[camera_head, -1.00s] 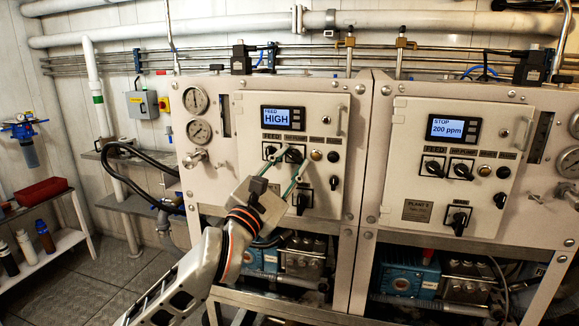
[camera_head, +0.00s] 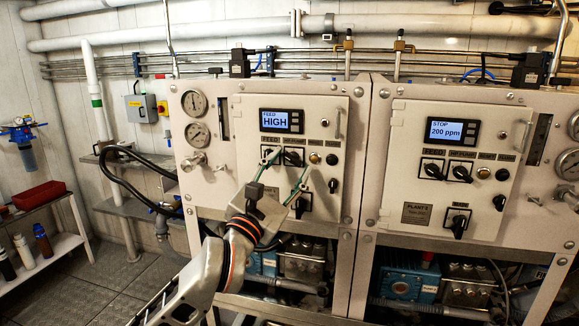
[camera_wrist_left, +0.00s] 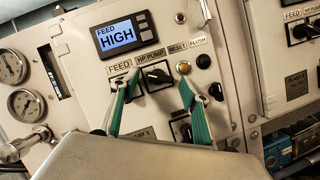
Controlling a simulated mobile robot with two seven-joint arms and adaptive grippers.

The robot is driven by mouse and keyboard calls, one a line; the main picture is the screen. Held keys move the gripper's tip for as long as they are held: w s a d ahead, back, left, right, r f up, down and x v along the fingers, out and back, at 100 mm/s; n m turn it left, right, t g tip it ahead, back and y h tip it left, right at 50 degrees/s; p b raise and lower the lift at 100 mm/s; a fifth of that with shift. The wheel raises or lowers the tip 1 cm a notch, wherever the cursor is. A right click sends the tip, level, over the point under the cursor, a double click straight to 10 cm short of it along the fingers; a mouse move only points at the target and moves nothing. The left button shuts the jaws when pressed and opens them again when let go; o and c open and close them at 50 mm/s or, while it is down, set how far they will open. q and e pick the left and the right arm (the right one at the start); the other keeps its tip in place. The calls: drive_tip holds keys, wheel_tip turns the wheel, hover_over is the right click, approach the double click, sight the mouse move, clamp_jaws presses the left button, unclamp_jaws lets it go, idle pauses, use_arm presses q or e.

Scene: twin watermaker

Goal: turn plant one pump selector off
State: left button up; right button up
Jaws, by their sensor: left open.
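The left panel's HP PUMP selector is a black knob (camera_head: 292,157) below the screen reading FEED HIGH. It shows closely in the left wrist view (camera_wrist_left: 158,76), its handle slanted. My left gripper (camera_head: 288,164) is open in front of the panel. In the left wrist view its green-padded fingers (camera_wrist_left: 158,88) are on either side of the HP PUMP knob; I cannot tell whether they touch it. The left finger partly covers the FEED knob (camera_wrist_left: 122,84). My right gripper is not in view.
Left of the knobs are two gauges (camera_head: 197,118). A shelf (camera_head: 62,243) with bottles stands at the left.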

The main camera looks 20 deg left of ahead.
use_arm(q)
drive_tip(key=v, duration=1.1)
drive_tip(key=shift+s, duration=0.2)
drive_tip(key=shift+f, duration=0.1)
drive_tip(key=s+d+f+m+g+h, duration=0.1)
drive_tip(key=s+d+f+m+h, duration=0.15)
drive_tip(key=f+m, duration=0.9)
drive_tip(key=s+d+f+m+g+h, duration=0.2)
drive_tip(key=s+d+f+m, duration=0.1)
drive_tip(key=f+m, duration=0.9)
drive_tip(key=s+a+f+m+g+y, duration=0.1)
drive_tip(key=s+f+m+g, duration=0.1)
drive_tip(key=f, duration=0.7)
drive_tip(key=s+a+f+m+g+y, duration=0.1)
drive_tip(key=s+f+m+g+y, duration=0.1)
drive_tip(key=s+f, duration=0.4)
drive_tip(key=s+a+f+m+g+y, duration=0.1)
drive_tip(key=s+f+m+g, duration=0.2)
drive_tip(key=f, duration=1.1)
drive_tip(key=shift+s+f+m+g+y, duration=0.15)
drive_tip(key=shift+s+m+g+y, duration=0.25)
drive_tip(key=shift+s+m, duration=0.6)
